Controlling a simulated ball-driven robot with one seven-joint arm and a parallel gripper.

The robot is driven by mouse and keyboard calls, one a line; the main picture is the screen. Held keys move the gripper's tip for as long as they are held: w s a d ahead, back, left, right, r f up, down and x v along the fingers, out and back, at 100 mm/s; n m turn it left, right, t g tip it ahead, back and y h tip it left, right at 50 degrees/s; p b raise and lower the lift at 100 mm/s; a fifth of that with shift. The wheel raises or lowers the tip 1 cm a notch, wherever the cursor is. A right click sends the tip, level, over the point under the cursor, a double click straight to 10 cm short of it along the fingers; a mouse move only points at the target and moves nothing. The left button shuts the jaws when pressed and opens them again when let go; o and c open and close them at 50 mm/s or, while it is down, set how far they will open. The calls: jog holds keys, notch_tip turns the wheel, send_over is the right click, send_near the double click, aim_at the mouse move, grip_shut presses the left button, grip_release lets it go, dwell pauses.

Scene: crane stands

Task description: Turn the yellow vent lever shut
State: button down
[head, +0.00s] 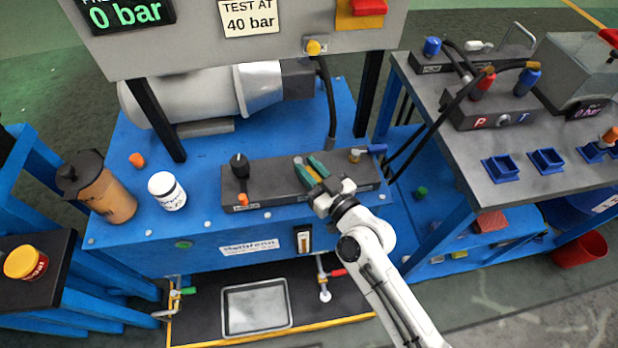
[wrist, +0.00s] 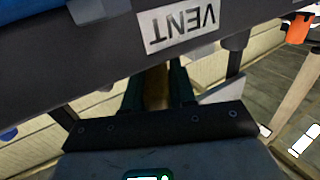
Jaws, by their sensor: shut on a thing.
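My gripper (head: 310,169) reaches in over the dark valve block (head: 270,172) on the blue bench, with its two dark green fingers at the block's front right. In the wrist view my gripper (wrist: 157,78) is shut on the yellow vent lever (wrist: 157,90), which shows as a dull gold strip between the fingers. The white VENT label (wrist: 178,26) appears upside down just beyond the fingertips. Most of the lever is hidden by the fingers, so its full angle cannot be told.
A brass fitting with a blue handle (head: 378,149) is close right of my gripper. A black knob (head: 239,165) and orange piece (head: 242,199) are on the block's left. A white jar (head: 167,191) and brown jug (head: 105,195) stand farther left. Black hoses (head: 430,128) run at right.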

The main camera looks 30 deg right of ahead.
jog(key=shift+d+n+y+b, duration=0.15)
jog(key=shift+n+y+b, duration=0.35)
jog(key=shift+b, duration=0.7)
jog(key=c, duration=1)
grip_release()
jog(key=s+d+b, duration=0.2)
jog(key=s, duration=0.8)
jog(key=shift+s+d, duration=0.15)
jog(key=shift+s, duration=0.15)
jog(key=shift+c, duration=0.2)
